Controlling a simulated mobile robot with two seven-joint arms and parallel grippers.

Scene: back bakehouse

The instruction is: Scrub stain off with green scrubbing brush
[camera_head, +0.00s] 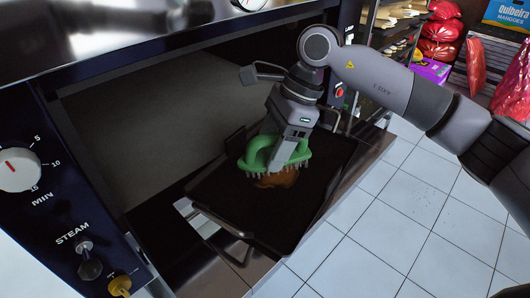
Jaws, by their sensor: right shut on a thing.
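The green scrubbing brush (249,164) is in the middle of the head view, bristles down. My right gripper (284,150) is shut on its handle from above. A brown stain (277,179) shows beneath and in front of the brush, on a dark tray (230,212). The brush covers part of the stain. The bristles are at the stain, but whether they press on it I cannot tell. The tray sits at the mouth of an open oven. My left gripper is not in view.
The oven's control panel (36,215), with a white dial and steam knobs, stands at the left. A metal hood edge (100,52) hangs above. White floor tiles (380,225) are clear at the right. Shelves, red bags (441,30) and boxes stand at the back right.

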